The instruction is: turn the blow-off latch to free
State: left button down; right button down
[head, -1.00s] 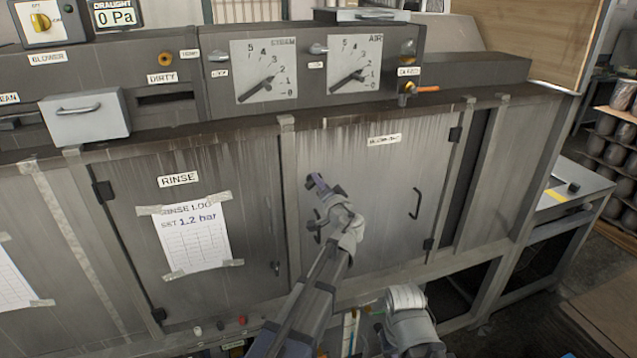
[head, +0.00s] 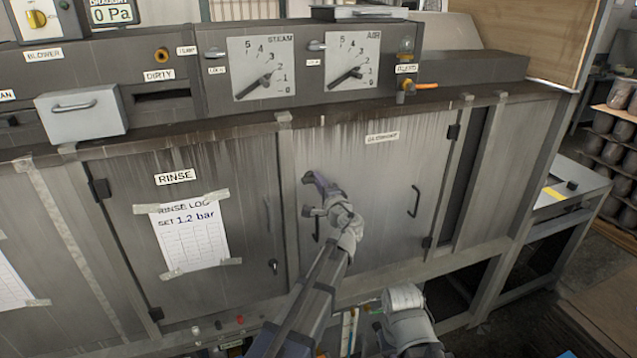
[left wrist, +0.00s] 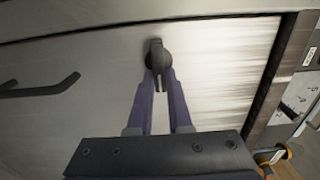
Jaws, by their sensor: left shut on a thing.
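The blow-off door (head: 375,170) is the grey panel right of the rinse door and looks closed. Its dark latch (left wrist: 156,58) shows in the left wrist view, with a rounded head and a narrow part pointing down between the fingers. My left gripper (head: 310,180) is at the upper left of this door. In the left wrist view its two purple fingers (left wrist: 160,85) are shut on the latch, one on each side. In the head view the gripper mostly hides the latch. Part of my right arm shows at the bottom; its fingers do not show.
A dark door handle (head: 316,229) lies just below my left gripper; it also shows in the left wrist view (left wrist: 40,86). Another handle (head: 414,201) is on the door's right side. The rinse door (head: 215,225) with its paper log is at left. Gauges (head: 355,68) are above.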

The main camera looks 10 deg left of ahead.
dwell(0.5)
pick_arm(q)
jog(key=c, duration=0.8)
grip_release()
jog(key=shift+c, duration=0.2)
jog(key=v, duration=0.8)
jog(key=shift+w, duration=0.15)
jog(key=s+f+n+g+h+b, duration=0.1)
jog(key=s+f+n+g+b, duration=0.2)
jog(key=s+f, duration=0.55)
jog(key=s+f+n+g+h+b, duration=0.25)
jog(key=s+f+g, duration=0.35)
jog(key=f, duration=0.5)
jog(key=s+d+f+n+g+h+b, duration=0.1)
jog(key=s+d+f+g+h, duration=0.1)
jog(key=s+d+f, duration=0.3)
jog(key=s+d+f+n+g+h+b, duration=0.1)
jog(key=s+d+f+g+h, duration=0.2)
jog(key=s, duration=0.8)
jog(key=d+f+g, duration=0.1)
jog(key=d+f, duration=0.1)
jog(key=d, duration=0.1)
jog(key=shift+s+f, duration=0.15)
jog(key=shift+f, duration=0.05)
